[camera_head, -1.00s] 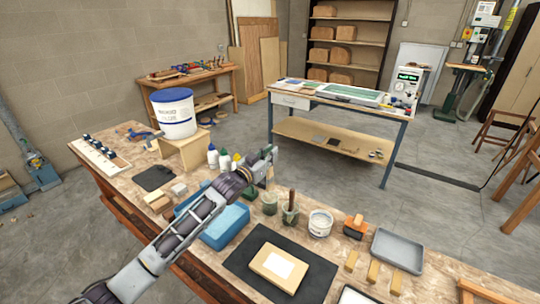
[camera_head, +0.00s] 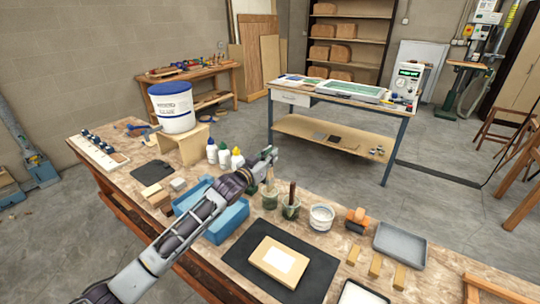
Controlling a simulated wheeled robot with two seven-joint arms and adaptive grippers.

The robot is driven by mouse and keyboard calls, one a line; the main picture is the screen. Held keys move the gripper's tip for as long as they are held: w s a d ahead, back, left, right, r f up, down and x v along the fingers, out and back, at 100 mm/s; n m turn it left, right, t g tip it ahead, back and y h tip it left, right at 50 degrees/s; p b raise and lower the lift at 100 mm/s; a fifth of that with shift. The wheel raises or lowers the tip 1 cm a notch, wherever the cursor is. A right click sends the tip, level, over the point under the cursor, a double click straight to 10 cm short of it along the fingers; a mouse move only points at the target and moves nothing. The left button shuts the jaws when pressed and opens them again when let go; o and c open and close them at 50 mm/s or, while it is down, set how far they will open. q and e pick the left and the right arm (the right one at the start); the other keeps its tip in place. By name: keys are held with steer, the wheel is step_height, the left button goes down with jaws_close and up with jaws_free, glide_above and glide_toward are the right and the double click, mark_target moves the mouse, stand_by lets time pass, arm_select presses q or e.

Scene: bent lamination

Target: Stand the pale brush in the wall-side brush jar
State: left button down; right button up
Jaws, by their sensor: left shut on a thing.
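Two greenish jars stand on the workbench: the left one (camera_head: 270,198), and the right one (camera_head: 290,210) with a dark-handled brush (camera_head: 292,192) standing in it. My left gripper (camera_head: 269,160) is above the left jar, shut on the pale brush (camera_head: 269,179). The brush hangs about upright below the fingers, its lower end at the left jar's mouth; whether it touches the bottom is too small to tell. My right gripper is not in view.
White bottles (camera_head: 224,157) and a blue tub (camera_head: 225,222) are left of the jars. A white pot (camera_head: 321,216) is at their right. A dark mat (camera_head: 240,253) with a pale block (camera_head: 279,262) lies in front. A grey tray (camera_head: 400,245) is further right.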

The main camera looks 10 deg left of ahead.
arm_select(q)
steer(key=shift+f+b, duration=0.3)
steer(key=shift+f, duration=0.6)
steer(key=shift+f+b, duration=0.4)
steer(key=shift+f, duration=1.2)
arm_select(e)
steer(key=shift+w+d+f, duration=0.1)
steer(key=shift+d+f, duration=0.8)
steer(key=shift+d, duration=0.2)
arm_select(q)
steer(key=c, duration=1.4)
jaws_free()
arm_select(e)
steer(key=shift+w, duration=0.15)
arm_select(q)
steer(key=shift+s, duration=0.1)
steer(key=shift+v, duration=5.9)
